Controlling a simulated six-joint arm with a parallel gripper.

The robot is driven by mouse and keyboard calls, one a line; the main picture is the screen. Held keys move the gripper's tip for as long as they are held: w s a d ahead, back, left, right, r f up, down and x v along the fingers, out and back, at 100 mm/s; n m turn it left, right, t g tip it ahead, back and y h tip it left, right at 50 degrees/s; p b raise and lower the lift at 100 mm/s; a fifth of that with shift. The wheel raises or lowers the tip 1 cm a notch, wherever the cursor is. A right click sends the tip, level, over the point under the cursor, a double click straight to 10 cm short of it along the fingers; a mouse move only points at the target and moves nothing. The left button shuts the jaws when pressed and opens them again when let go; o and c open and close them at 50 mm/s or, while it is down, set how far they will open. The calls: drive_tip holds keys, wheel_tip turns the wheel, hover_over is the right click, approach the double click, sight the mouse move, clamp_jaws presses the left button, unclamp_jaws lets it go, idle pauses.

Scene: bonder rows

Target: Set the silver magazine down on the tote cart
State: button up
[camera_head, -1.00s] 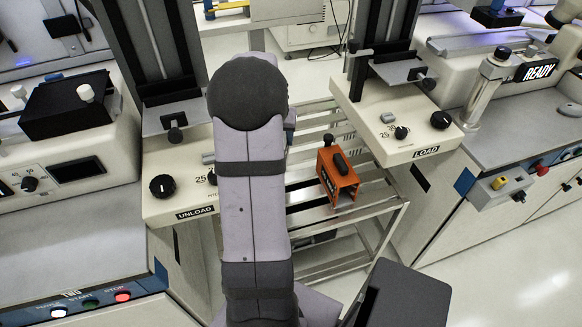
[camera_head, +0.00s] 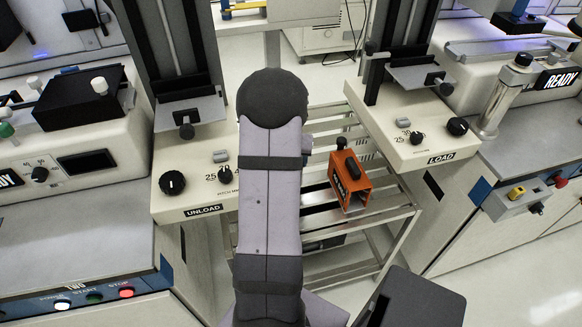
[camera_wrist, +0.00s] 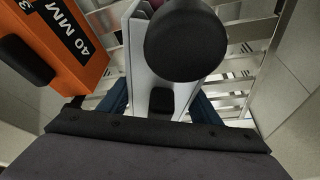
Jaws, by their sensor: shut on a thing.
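The silver magazine (camera_wrist: 136,62) shows in the wrist view, with a large round black part in front of it and a black piece lower down. My gripper (camera_wrist: 161,103) has its blue fingers on both sides of the magazine and is shut on it. Below lies the tote cart (camera_wrist: 238,30), with its metal slats in view. In the head view the tote cart (camera_head: 395,222) stands between the two bench ends. My arm hides the gripper and the silver magazine there. I cannot tell whether the magazine touches the slats.
An orange magazine (camera_head: 349,181) with a black handle stands on the cart; in the wrist view this orange magazine (camera_wrist: 50,50), marked 40 MM, is close on the left. The UNLOAD bench (camera_head: 195,165) is left of the cart and the LOAD bench (camera_head: 415,140) right.

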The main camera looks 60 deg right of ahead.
drive_tip(key=shift+f, duration=1.9)
drive_tip(key=shift+f, duration=0.2)
drive_tip(key=o, duration=1.6)
drive_tip(key=shift+a+r, duration=0.15)
drive_tip(key=shift+r, duration=0.55)
drive_tip(key=v, duration=1.1)
drive_tip(key=shift+s+a+f, duration=0.1)
drive_tip(key=shift+s+a, duration=0.05)
